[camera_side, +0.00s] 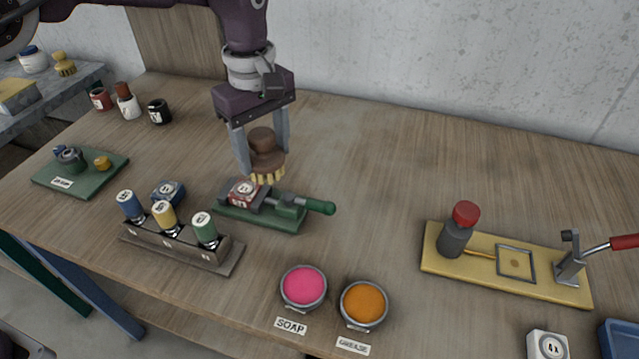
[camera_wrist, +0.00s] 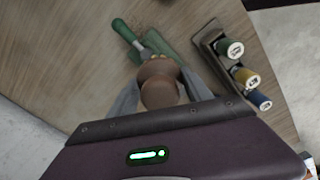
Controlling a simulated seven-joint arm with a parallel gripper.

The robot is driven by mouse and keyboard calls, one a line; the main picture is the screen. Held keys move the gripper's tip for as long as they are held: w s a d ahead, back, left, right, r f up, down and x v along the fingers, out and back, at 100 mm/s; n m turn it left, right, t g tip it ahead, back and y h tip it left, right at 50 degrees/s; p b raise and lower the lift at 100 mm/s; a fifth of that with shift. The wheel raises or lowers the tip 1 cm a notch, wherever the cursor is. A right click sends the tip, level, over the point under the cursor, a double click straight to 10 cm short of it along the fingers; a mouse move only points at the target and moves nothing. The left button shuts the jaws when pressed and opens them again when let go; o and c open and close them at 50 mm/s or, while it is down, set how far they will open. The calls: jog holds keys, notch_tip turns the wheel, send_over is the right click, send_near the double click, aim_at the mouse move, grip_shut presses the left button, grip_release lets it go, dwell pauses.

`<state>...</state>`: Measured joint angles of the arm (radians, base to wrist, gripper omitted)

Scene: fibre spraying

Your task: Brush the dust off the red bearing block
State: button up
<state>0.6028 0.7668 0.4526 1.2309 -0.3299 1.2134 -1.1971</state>
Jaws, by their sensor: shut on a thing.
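My gripper (camera_side: 261,148) is shut on a brown brush (camera_side: 266,150) with a round knob and yellow bristles. The bristles point down, just above or touching the red bearing block (camera_side: 242,191); I cannot tell which. The red block sits in a green vise (camera_side: 290,207) on the table, with a pale numbered face showing. In the wrist view the brush (camera_wrist: 160,84) hides the block, and the vise's green handle (camera_wrist: 123,29) shows beyond it.
A rack (camera_side: 180,246) with blue, yellow and green bottles stands in front of the vise, beside a blue block (camera_side: 168,193). Bowls of pink soap (camera_side: 303,287) and orange grease (camera_side: 363,304) sit near the front edge. A yellow press board (camera_side: 505,264) is at right. The table's back middle is clear.

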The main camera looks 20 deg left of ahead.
jog(key=w+a, duration=0.1)
jog(key=a, duration=0.8)
jog(key=shift+f, duration=3.4)
jog(key=shift+d+f, duration=0.2)
jog(key=shift+d, duration=0.5)
jog(key=shift+c, duration=1.4)
jog(key=shift+d, duration=2.25)
jog(key=shift+a, duration=2.95)
notch_tip(320, 180, up, 8)
jog(key=shift+f, duration=0.1)
